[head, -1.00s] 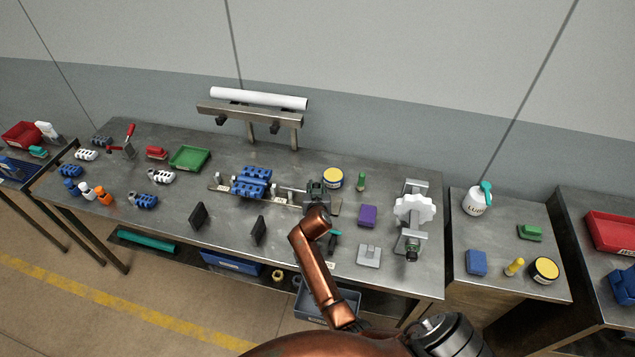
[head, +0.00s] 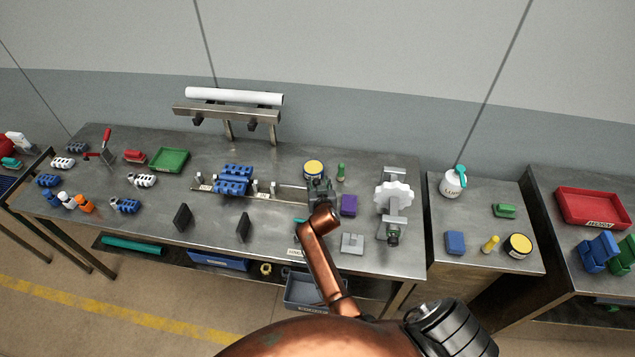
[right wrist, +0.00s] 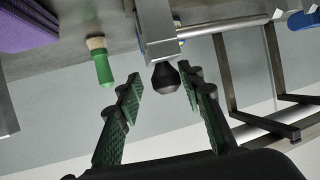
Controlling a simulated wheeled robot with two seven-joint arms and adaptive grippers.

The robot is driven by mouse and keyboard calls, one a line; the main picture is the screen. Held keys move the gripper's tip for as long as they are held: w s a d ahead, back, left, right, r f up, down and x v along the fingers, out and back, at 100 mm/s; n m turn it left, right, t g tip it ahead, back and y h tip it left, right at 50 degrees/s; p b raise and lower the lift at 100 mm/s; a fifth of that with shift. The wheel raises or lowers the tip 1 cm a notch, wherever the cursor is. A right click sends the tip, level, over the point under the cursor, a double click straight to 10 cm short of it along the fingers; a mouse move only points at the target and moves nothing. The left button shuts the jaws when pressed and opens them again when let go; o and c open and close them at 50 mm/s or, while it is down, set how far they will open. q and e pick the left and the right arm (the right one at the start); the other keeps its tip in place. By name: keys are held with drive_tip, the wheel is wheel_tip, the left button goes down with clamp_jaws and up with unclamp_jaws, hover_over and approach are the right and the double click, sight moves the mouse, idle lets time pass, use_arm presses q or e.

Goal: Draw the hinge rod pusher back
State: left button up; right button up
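The blue hinge (head: 233,180) sits on a long metal fixture (head: 203,187) on the bench. A thin rod (head: 290,188) runs from the fixture's uprights toward my right gripper (head: 320,192). In the right wrist view, the pusher shows as a metal block (right wrist: 155,30) with a black knob (right wrist: 165,76) and a shiny rod (right wrist: 225,27). My right gripper's green-padded fingers (right wrist: 162,84) stand apart, one on each side of the knob, with visible gaps. The gripper hides much of the pusher in the head view. My left gripper is out of view.
A purple block (head: 348,205), a yellow-lidded tin (head: 313,169) and a green-handled tool (head: 341,172) stand close to my right gripper. A clamp with a white handwheel (head: 394,197) is farther right. Two dark upright plates (head: 182,217) stand near the front edge.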

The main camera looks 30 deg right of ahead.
drive_tip(key=shift+o, duration=0.3)
drive_tip(key=shift+w+a, duration=0.15)
drive_tip(key=shift+r, duration=0.15)
wheel_tip(320, 180, up, 10)
drive_tip(key=shift+f, duration=0.15)
idle(0.4)
